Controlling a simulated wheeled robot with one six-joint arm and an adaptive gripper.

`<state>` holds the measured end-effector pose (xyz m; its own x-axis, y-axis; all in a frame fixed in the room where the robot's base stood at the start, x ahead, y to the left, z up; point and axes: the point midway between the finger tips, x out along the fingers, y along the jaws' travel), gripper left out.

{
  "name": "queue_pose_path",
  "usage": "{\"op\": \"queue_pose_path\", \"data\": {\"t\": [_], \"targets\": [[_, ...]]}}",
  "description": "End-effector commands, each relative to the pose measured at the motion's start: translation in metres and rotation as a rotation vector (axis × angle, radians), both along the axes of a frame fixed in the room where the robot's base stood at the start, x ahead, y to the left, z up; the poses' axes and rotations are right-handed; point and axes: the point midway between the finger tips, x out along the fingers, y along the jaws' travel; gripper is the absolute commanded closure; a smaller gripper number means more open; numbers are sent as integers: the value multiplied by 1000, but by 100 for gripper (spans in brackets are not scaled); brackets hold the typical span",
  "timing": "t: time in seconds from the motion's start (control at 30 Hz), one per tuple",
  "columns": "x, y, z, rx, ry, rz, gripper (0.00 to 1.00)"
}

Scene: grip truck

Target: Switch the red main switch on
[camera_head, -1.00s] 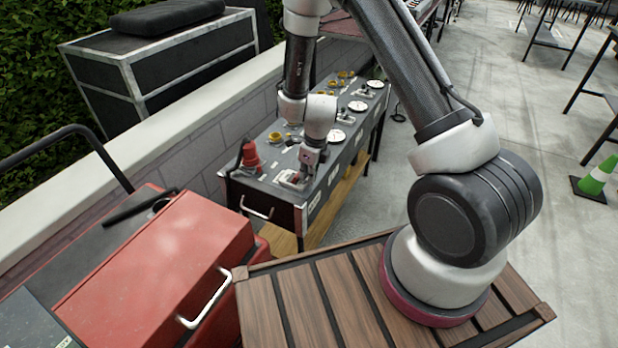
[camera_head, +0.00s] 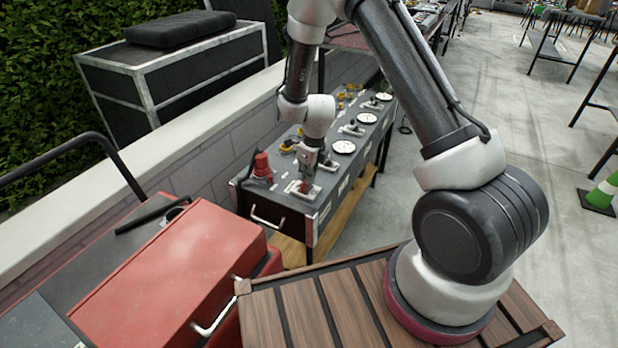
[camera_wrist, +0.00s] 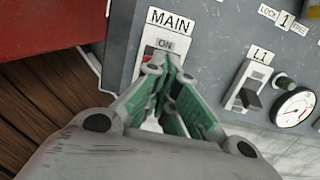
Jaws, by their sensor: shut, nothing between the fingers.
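The main switch is on the near end of the grey control panel (camera_head: 285,207). Its MAIN label (camera_wrist: 171,19) and ON label (camera_wrist: 165,44) show in the wrist view, with the red of the main switch (camera_wrist: 149,54) mostly hidden behind my fingers. My gripper (camera_wrist: 168,68) is shut and empty, its fingertips over the switch plate just below the ON label. In the head view my gripper (camera_head: 308,168) points down at the panel by the switch. Whether the tips touch the red lever, and which way it is set, I cannot tell.
The L1 switch (camera_wrist: 247,92) and a round gauge (camera_wrist: 294,107) lie right of the main switch. A red plug-like fitting (camera_head: 262,166) stands left of my gripper. A red box (camera_head: 170,275) is in the near left, and a low wall (camera_head: 190,125) runs behind the panel.

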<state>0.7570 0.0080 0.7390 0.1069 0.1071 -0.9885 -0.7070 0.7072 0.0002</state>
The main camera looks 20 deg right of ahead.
Motion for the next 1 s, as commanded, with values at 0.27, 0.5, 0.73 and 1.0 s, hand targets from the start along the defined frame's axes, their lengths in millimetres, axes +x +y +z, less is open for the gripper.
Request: {"op": "queue_pose_path", "data": {"t": [0.27, 0.5, 0.73, 1.0], "targets": [[5, 6, 0, 0, 0, 0, 100], [6, 6, 0, 0, 0, 0, 100], [6, 6, 0, 0, 0, 0, 100], [6, 6, 0, 0, 0, 0, 100]]}}
